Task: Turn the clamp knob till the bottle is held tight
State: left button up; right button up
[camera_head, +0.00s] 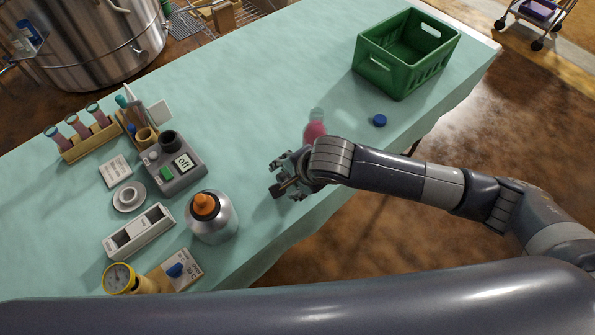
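My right gripper (283,180) is over the front edge of the table, with its fingers pointing left. A dark piece with a short stem (277,190) shows at its fingers. I cannot tell whether this is a held object or part of the gripper. A pink bottle-like thing with a pale, clear end (315,131) is just behind the gripper and partly hidden by my wrist. A steel bottle with an orange top (211,217) stands upright to the left, apart from the gripper. I cannot make out a clamp or its knob for certain. My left gripper is out of view.
A grey device with an "Off" display (175,165), a white tray (139,232), a yellow gauge (122,278) and a rack of tubes (88,137) crowd the left. A green crate (408,55) and blue cap (379,120) are right. The middle back is clear.

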jog(key=v, duration=0.7)
